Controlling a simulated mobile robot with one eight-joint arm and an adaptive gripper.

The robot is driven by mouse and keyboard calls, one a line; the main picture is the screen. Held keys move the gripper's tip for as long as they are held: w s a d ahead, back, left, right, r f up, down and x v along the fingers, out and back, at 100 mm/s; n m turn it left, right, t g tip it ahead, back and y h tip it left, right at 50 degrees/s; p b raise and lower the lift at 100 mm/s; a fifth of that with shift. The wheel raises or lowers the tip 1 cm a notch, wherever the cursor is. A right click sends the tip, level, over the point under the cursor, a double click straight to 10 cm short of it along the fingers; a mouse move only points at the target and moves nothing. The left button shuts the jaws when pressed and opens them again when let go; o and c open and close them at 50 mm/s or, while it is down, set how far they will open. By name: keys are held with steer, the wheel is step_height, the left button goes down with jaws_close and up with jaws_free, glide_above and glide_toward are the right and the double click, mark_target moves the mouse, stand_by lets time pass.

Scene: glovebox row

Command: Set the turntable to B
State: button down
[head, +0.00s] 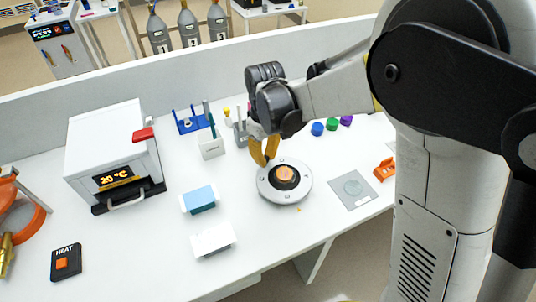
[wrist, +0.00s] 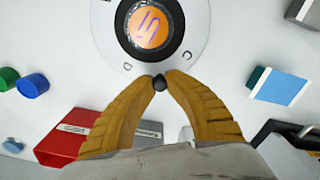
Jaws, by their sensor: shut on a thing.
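The turntable (head: 267,193) is a round light-grey disc on the white bench, with a dark raised hub and an orange top (head: 286,173). In the wrist view the turntable (wrist: 105,28) fills the top, with the orange hub face (wrist: 148,27) bearing a purple mark. The letters D and C show on the rim nearest my gripper; I cannot make out B. My gripper (wrist: 160,82) has its yellow fingertips shut on a small black knob (wrist: 160,83) at the turntable's edge. In the head view my gripper (head: 267,162) is at the far-left side of the turntable.
A blue-topped white block (head: 200,198) and a white box (head: 213,240) stand left of the turntable. A grey plate (head: 352,189) and an orange holder (head: 384,169) lie right. Racks (head: 211,145) and coloured caps (head: 332,124) stand behind. An oven (head: 115,150) is far left.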

steer(key=shift+s+a+n, duration=0.3)
steer(key=shift+s+n, duration=0.2)
steer(key=shift+n, duration=0.4)
steer(key=shift+s+a+n, duration=0.3)
steer(key=shift+s+n, duration=0.15)
steer(key=shift+n, duration=0.45)
steer(key=shift+s+n, duration=0.15)
steer(key=shift+n, duration=0.15)
steer(key=c, duration=1.3)
jaws_free()
step_height(320, 180, up, 12)
